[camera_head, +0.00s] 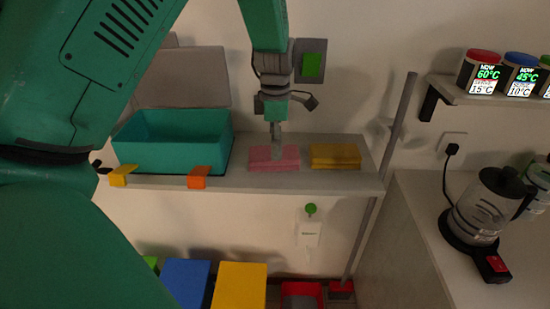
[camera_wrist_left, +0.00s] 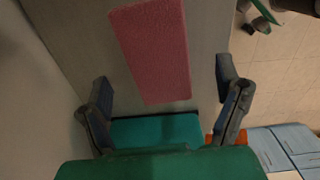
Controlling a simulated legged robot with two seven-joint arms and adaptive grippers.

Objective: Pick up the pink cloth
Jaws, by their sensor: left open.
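The pink cloth (camera_head: 287,163) lies folded flat on the white shelf (camera_head: 215,182), between a teal bin and a yellow cloth. My left gripper (camera_head: 277,148) points down over the pink cloth, and its lower end hides a part of the cloth's back edge. In the left wrist view, the pink cloth (camera_wrist_left: 155,48) lies ahead, between the lines of the two spread fingers of my left gripper (camera_wrist_left: 163,78). The gripper is open, with nothing between its fingers. Whether the fingertips touch the shelf cannot be told. My right gripper is not in view.
The teal bin (camera_head: 172,142) stands left of the pink cloth, with yellow and orange clips at the shelf's front edge. The yellow cloth (camera_head: 335,156) lies close on the right. A grey pole (camera_head: 400,115) rises at the shelf's right end. A kettle (camera_head: 485,207) stands on the right counter.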

